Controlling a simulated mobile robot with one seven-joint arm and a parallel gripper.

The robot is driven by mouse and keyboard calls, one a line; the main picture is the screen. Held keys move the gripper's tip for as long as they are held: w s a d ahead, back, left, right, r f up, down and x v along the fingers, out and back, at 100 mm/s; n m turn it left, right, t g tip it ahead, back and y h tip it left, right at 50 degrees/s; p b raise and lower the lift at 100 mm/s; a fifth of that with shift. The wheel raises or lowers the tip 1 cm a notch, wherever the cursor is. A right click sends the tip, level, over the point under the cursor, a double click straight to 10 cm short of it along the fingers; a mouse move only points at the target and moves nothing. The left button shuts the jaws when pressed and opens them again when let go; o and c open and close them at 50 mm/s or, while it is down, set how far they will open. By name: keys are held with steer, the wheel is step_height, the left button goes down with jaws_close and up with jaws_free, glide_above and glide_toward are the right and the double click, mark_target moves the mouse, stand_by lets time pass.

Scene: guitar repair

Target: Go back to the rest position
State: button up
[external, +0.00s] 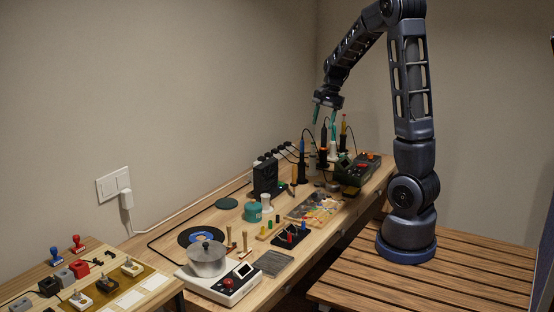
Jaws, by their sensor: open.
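My gripper (325,118) hangs from the bent arm above the far end of the wooden workbench (160,250). Its two green fingers point down and stand apart, with nothing seen between them. Just below and around the fingertips are dark upright tools with cables (303,160) and a white bottle-like item (333,151). Whether the fingertips touch any of these cannot be told from this angle.
A dark device with a red knob (352,178) sits at the bench's right edge. Nearer are a black box (265,178), a teal container (252,212) and a metal pot on a white unit (207,259). A wall runs along the left.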

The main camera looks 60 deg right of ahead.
steer(key=s+a+r+n+t, duration=0.1)
steer(key=s+a+r+n, duration=0.3)
steer(key=a, duration=0.5)
steer(key=s+a+r+n, duration=0.4)
steer(key=a+r, duration=0.1)
steer(key=a, duration=0.3)
steer(key=s+a+r+n+t+h, duration=0.1)
steer(key=s+a+n+h, duration=0.1)
steer(key=s+a+n, duration=0.5)
steer(key=s+a, duration=0.3)
steer(key=s, duration=0.2)
steer(key=shift+s+a+r+n+t, duration=0.25)
steer(key=shift+s+a+n+t, duration=0.1)
steer(key=shift+s+n+t, duration=0.05)
